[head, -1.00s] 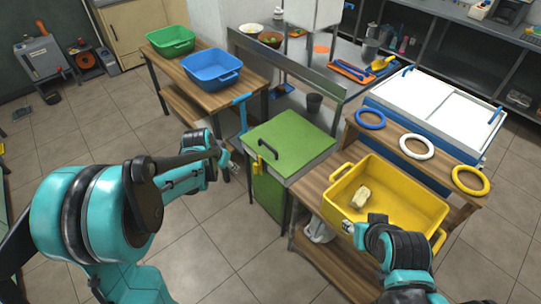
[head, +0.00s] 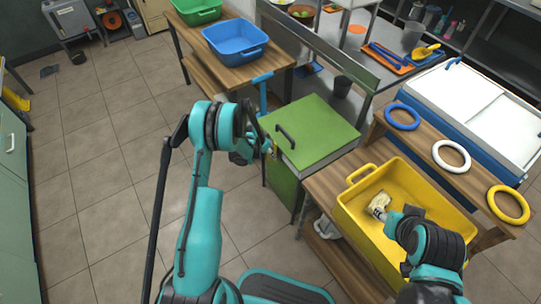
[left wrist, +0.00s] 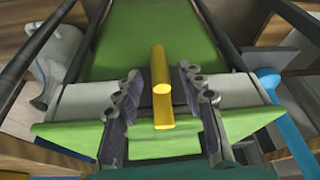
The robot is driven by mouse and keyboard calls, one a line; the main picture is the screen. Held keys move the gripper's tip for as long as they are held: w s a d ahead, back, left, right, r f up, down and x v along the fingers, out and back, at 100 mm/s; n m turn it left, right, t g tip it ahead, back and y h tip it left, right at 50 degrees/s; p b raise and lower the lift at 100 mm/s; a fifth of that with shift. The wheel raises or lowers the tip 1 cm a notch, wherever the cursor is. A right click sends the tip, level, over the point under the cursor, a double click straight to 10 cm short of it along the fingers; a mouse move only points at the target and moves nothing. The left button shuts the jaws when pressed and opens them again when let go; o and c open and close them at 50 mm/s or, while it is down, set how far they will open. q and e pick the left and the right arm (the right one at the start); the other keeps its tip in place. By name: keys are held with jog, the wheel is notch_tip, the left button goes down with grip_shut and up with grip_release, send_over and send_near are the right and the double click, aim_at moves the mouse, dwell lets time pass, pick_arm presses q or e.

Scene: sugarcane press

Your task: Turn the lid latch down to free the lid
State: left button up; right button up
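The green box with its green lid (head: 310,130) and black handle (head: 285,136) stands in the middle of the head view, lid closed. In the left wrist view the yellow latch (left wrist: 160,90) on its front reaches across the edge of the lid (left wrist: 70,138). My left gripper (left wrist: 162,95) is open, with one finger on each side of the latch and gaps between. In the head view my left gripper (head: 264,148) is at the box's front edge and mostly hides the latch. My right gripper (head: 388,214) is low in the yellow bin, by a pale piece; its fingers are unclear.
The yellow bin (head: 353,214) stands on a wooden table right of the box. Blue (head: 402,117), white (head: 452,156) and yellow (head: 508,204) rings lie on a shelf behind it. A blue tub (head: 236,42) is on the back-left table.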

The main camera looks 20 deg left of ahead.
pick_arm(q)
jog(key=shift+x, duration=1.15)
jog(key=shift+c, duration=0.3)
grip_shut()
jog(key=shift+a, duration=0.1)
jog(key=shift+w+a+n+g+h, duration=0.1)
jog(key=shift+n+g+h, duration=0.1)
jog(key=shift+g+h, duration=0.35)
jog(key=shift+w+a+n+g+h, duration=0.1)
jog(key=shift+n+g+h, duration=0.2)
jog(key=shift+h, duration=0.35)
jog(key=shift+a+g+h, duration=0.1)
jog(key=shift+g+h, duration=0.95)
jog(key=shift+h, duration=0.35)
jog(key=shift+w, duration=0.1)
